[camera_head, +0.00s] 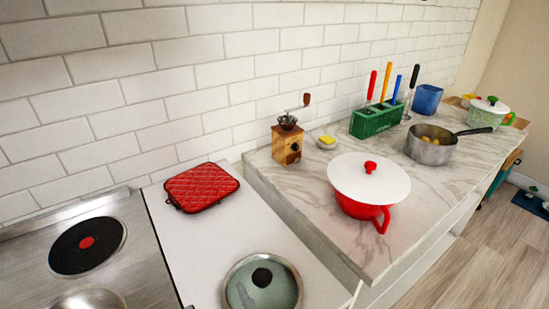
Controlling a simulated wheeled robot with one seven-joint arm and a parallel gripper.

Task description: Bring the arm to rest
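My gripper and arm do not show in the head view. I cannot see whether the gripper is open or shut, or where it is. The task names no other object.
A marble counter (391,225) holds a red pot with white lid (368,183), a metal saucepan (430,150), a wooden grinder (287,145) and a green utensil holder (376,120). The lower white surface (225,230) has a red quilted pad (201,187) and glass lid (262,286). A stove (130,255) is left.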

